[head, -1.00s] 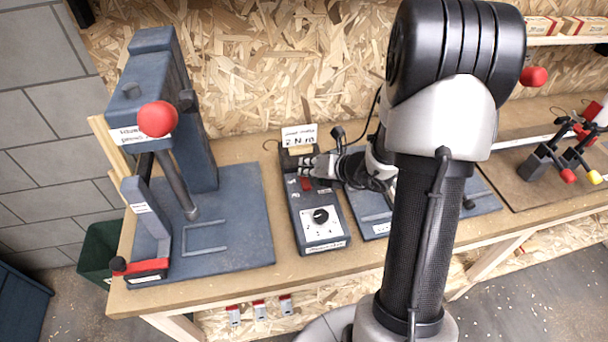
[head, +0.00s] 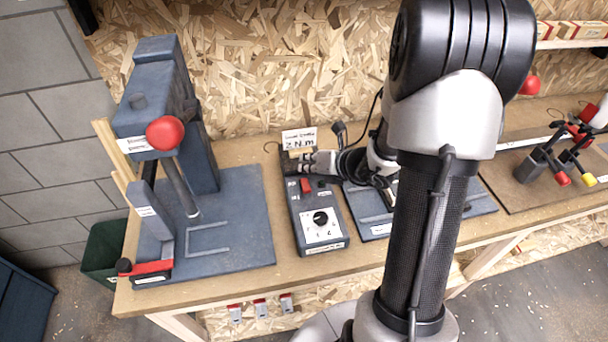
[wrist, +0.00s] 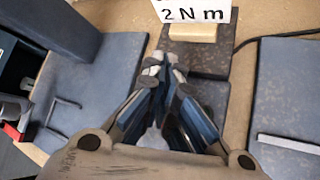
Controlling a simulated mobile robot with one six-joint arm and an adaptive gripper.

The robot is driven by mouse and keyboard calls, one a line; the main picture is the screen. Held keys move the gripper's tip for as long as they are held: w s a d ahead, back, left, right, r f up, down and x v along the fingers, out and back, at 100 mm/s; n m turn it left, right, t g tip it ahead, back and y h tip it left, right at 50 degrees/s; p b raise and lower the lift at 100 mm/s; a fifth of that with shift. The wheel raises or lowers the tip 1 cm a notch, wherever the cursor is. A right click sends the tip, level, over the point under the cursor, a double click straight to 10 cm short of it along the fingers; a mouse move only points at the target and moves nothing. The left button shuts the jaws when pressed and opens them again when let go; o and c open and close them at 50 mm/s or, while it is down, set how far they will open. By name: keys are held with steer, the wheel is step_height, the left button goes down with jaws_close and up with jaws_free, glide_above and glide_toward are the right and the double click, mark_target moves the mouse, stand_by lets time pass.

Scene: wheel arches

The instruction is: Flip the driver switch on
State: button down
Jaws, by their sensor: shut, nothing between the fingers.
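The driver control box (head: 322,239) is a dark blue-grey unit standing on the bench. Its red switch (head: 306,186) sits on its upper face, behind a white dial plate with a black knob (head: 320,217). My gripper (head: 292,163) is shut and empty, low over the rear part of the box, just behind the switch. I cannot tell whether the fingertips touch the box. In the wrist view the closed fingertips (wrist: 160,66) are over the dark box top (wrist: 208,58). The switch is hidden there, and its on or off position is unclear.
A "2 N m" sign (head: 299,139) stands right behind the box. A large blue press with a red ball handle (head: 165,134) is to the left. Another blue plate (head: 377,229) lies close on the right, with a cable nearby. Bare bench (head: 283,262) lies in front.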

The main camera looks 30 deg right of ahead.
mark_target(306, 182)
steer(key=r, duration=0.1)
steer(key=r+p, duration=0.2)
steer(key=shift+s+r, duration=0.2)
steer(key=shift+s, duration=0.1)
steer(key=shift+a, duration=0.1)
steer(key=s+a+r+n+g+y, duration=0.2)
steer(key=s+a+r+n, duration=0.3)
steer(key=a+n, duration=0.45)
steer(key=s+a+r+n+g+y, duration=0.2)
steer(key=s+a+r+n, duration=0.2)
steer(key=a+r+n, duration=0.45)
steer(key=s+a+n+g+h, duration=0.2)
steer(key=s+a+n+h, duration=0.1)
steer(key=s+n, duration=0.9)
steer(key=s+d+r+n+h, duration=0.2)
steer(key=s+d+n+h, duration=0.2)
steer(key=n, duration=0.6)
steer(key=shift+s+d+r+n, duration=0.3)
steer(key=shift+d+r, duration=0.1)
steer(key=shift+d, duration=0.6)
